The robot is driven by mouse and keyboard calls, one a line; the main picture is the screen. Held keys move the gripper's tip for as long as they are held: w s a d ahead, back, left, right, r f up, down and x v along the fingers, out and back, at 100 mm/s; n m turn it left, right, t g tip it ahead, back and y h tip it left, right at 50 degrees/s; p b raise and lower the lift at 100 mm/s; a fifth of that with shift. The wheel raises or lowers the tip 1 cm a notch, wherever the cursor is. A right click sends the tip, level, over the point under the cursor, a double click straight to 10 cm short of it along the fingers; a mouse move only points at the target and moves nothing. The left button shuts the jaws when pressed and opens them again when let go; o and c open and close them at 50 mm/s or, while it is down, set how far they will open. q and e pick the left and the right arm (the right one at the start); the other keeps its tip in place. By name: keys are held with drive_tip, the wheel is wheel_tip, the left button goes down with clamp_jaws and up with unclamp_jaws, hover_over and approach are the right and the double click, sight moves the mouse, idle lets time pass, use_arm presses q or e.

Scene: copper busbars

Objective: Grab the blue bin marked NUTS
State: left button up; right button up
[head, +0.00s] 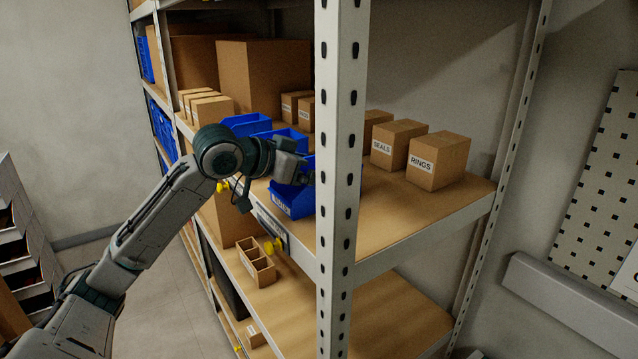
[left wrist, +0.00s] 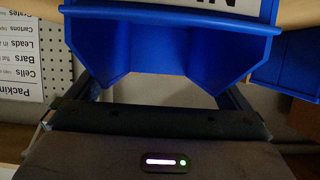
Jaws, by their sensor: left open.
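A blue bin (head: 298,200) with a white front label sits on the middle shelf, just left of the upright post, which hides its right part. Its label is too small to read in the head view. In the left wrist view a blue bin (left wrist: 170,45) fills the top middle, with a white label cut off by the frame edge. Only the lower parts of its letters show, so I cannot confirm NUTS. My left gripper (head: 303,170) is open at the bin in the head view. In the left wrist view its dark fingers (left wrist: 163,95) stand apart below the bin. The right gripper is out of view.
More blue bins (head: 247,124) stand farther along the shelf. Another blue bin (left wrist: 290,72) is close at right in the wrist view. The perforated metal post (head: 338,230) stands close right of my gripper. SEALS (head: 393,146) and RINGS (head: 438,162) boxes stand beyond it.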

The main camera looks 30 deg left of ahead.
use_arm(q)
drive_tip(key=c, duration=0.9)
drive_tip(key=shift+r, duration=0.1)
